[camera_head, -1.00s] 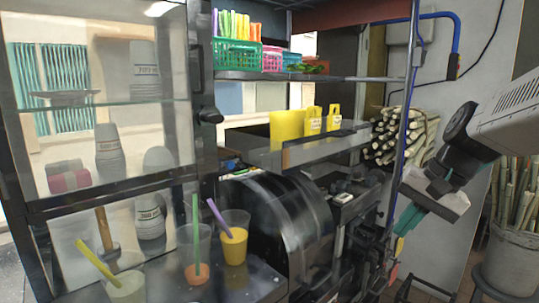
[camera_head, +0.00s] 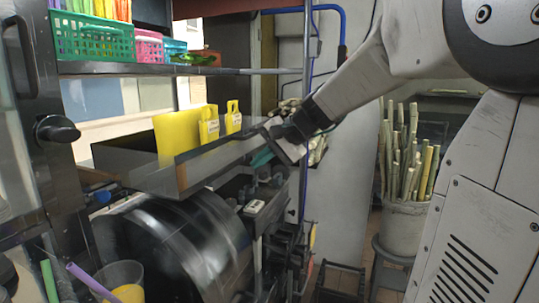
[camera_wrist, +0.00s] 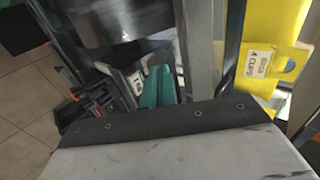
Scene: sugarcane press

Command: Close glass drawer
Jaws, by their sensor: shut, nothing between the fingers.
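The glass drawer (camera_head: 212,162), a long see-through tray with a pale rim, stands out below the shelf in the head view. It holds yellow holders (camera_head: 208,124). My gripper (camera_head: 262,157) is at the drawer's right end; its teal fingers are shut and empty, pointing down and left. I cannot tell whether they touch the drawer. In the wrist view the teal fingers (camera_wrist: 156,88) show just left of the drawer's pale edge (camera_wrist: 198,50), with a yellow holder (camera_wrist: 272,50) beyond it. The wrist housing hides part of the drawer.
A dark metal drum (camera_head: 175,245) sits below the drawer, with machine parts to its right. A shelf with a green basket (camera_head: 95,37) is above. A blue pipe (camera_head: 343,25) runs behind. A bucket of cane (camera_head: 402,225) stands at the right. A cup (camera_head: 127,282) is lower left.

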